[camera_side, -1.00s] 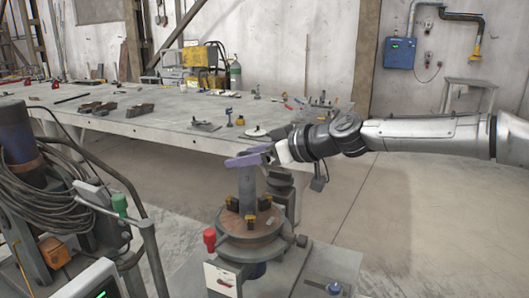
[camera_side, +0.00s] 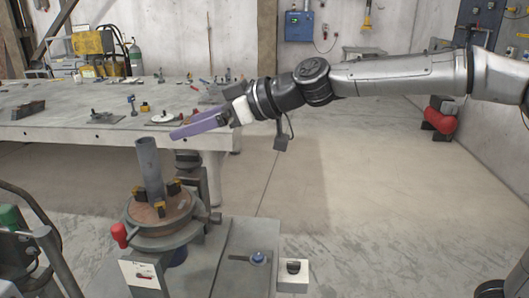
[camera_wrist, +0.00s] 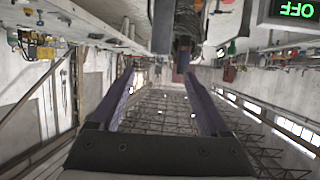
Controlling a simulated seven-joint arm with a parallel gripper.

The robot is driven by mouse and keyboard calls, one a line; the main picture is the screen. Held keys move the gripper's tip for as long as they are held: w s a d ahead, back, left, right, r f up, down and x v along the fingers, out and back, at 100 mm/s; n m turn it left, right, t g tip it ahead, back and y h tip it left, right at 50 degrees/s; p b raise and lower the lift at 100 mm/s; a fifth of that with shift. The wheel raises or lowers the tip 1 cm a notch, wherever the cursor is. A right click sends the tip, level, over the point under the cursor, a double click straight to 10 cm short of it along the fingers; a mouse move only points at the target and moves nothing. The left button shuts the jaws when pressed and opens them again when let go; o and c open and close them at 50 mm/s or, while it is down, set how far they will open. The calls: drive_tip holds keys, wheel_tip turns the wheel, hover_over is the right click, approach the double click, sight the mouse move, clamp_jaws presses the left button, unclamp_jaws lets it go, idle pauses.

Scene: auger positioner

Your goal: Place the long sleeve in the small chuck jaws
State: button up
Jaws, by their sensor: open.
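The long sleeve (camera_side: 149,160), a grey tube, stands among the yellow-marked jaws (camera_side: 160,209) of the small chuck, on the round brown plate (camera_side: 186,204) of the positioner. It looks about upright, with a slight lean in the picture. Its foot is partly hidden by the jaws, so I cannot tell how firmly they hold it. My gripper (camera_side: 174,136), with long purple fingers, is above and to the right of the sleeve's top, apart from it. In the wrist view my gripper (camera_wrist: 159,72) is open, with nothing between the fingers.
A red-knobbed handle (camera_side: 120,235) sticks out at the positioner's front left. A long grey workbench (camera_side: 75,132) with several tools stands behind. Open floor lies to the right, below my arm. A green-capped machine (camera_side: 12,216) is at the left edge.

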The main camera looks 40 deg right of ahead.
drive_tip(key=s+d+f+m+g+h, duration=0.1)
drive_tip(key=s+d+f+m+h, duration=0.1)
drive_tip(key=s+d+f, duration=0.3)
drive_tip(key=s+d+f+m+g+h, duration=0.2)
drive_tip(key=s+d+f, duration=0.4)
drive_tip(key=s+d, duration=0.5)
drive_tip(key=s+d+f+m+g+h, duration=0.2)
drive_tip(key=s+d, duration=0.6)
drive_tip(key=s, duration=1)
wheel_tip(320, 180, down, 3)
drive_tip(key=shift+d+f+m+h, duration=0.25)
drive_tip(key=shift+m+h, duration=0.45)
drive_tip(key=shift+h, duration=0.4)
